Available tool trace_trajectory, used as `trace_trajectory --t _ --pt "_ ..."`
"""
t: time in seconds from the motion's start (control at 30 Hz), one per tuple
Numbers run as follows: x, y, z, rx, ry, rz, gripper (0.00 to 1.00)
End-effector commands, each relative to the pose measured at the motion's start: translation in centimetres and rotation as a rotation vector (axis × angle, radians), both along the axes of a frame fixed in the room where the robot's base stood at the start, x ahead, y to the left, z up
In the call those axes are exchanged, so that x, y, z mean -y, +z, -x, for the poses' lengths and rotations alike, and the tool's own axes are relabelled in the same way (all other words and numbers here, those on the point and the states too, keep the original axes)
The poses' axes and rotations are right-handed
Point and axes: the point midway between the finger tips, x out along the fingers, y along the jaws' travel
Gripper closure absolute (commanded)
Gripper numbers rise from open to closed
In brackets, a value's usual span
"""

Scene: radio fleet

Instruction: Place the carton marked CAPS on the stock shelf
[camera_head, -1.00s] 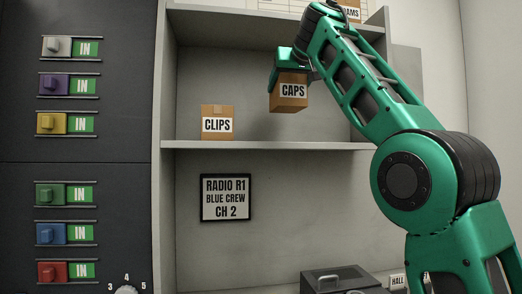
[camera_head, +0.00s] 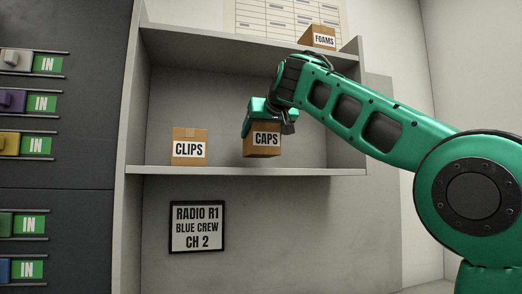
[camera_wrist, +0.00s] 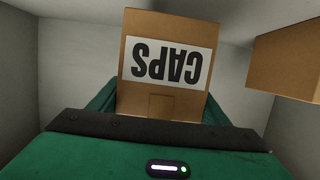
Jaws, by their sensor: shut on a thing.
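The carton marked CAPS (camera_head: 264,143) is brown with a white label and hangs in my gripper (camera_head: 262,112), which is shut on it from above. It is a little above the middle shelf board of the grey shelf (camera_head: 240,171), right of the carton marked CLIPS (camera_head: 189,150); I cannot tell if its bottom touches the board. In the wrist view the CAPS carton (camera_wrist: 165,62) fills the middle, its label upside down, with my gripper's green jaws (camera_wrist: 160,110) beside it. The fingertips are largely hidden behind the carton.
The CLIPS carton stands upright on the same board, with a gap to CAPS; a plain brown carton face (camera_wrist: 290,60) shows at the right of the wrist view. The carton marked FOAMS (camera_head: 320,38) sits on the top board. A radio sign (camera_head: 197,227) hangs below. Bare board lies right of CAPS.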

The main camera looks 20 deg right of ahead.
Motion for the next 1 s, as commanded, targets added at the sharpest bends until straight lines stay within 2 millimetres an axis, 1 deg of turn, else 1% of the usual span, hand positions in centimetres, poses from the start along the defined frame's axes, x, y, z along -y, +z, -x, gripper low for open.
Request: trace_trajectory --t 0.07,0.17,0.4,0.53,0.8,0.83,0.9,1.0 --pt "0.1 -0.1 0.1 0.003 -0.001 -0.001 0.66" --pt "0.1 -0.8 0.1 0.001 -0.001 -0.001 0.66" --pt "0.0 -3.3 0.1 0.001 0.000 0.000 0.66" --pt "0.0 -3.7 0.1 0.001 -0.001 -0.002 0.66" --pt "0.0 -3.8 0.1 0.002 -0.001 -0.002 0.66" --pt "0.0 -3.9 0.1 0.000 0.000 -0.001 0.27" --pt "0.0 -3.8 0.1 0.000 -0.001 -0.002 0.11" --pt "0.1 -3.8 0.1 0.000 -0.001 -0.002 0.11"
